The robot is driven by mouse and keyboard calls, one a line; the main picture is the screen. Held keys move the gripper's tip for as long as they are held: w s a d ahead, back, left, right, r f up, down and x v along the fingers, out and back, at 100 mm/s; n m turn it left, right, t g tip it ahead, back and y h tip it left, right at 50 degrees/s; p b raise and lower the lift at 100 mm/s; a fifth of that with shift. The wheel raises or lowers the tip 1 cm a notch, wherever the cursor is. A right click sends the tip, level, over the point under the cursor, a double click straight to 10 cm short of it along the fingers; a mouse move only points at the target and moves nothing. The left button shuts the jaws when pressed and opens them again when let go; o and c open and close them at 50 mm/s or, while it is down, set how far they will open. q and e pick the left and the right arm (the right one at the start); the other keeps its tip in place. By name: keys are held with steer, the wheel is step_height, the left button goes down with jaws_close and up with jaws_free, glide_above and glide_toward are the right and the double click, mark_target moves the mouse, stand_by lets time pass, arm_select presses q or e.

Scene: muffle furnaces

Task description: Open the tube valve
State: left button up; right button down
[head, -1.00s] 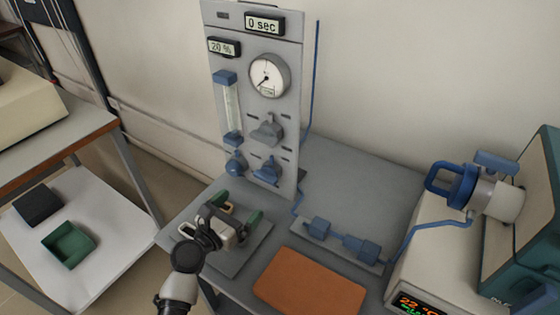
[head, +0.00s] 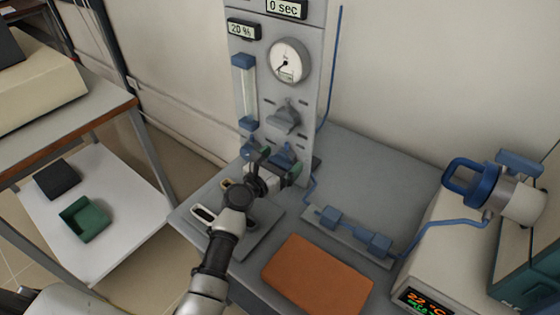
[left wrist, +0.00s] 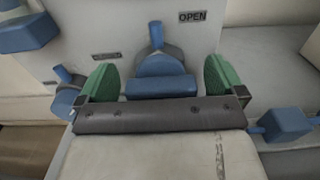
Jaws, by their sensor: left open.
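The blue tube valve (head: 284,152) is the lower right knob on the grey gauge panel (head: 268,85). In the left wrist view the valve (left wrist: 157,65) has its narrow pointer upward, and an OPEN label (left wrist: 192,17) is on the panel to its upper right. My left gripper (head: 279,163) is in front of the panel's lower part. Its green fingertips (left wrist: 160,80) are open, one on each side of the valve knob. I cannot tell whether they touch it. The gripper partly hides the knob in the head view. My right gripper is not in view.
A smaller blue knob (left wrist: 67,102) is close to the left finger. A grey knob (head: 284,118) is above the valve. An orange board (head: 317,276) and a blue tube fitting (head: 352,233) are on the grey table. A furnace (head: 525,255) stands at right.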

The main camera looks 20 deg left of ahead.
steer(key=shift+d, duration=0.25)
arm_select(q)
steer(key=shift+c, duration=0.7)
steer(key=c, duration=0.8)
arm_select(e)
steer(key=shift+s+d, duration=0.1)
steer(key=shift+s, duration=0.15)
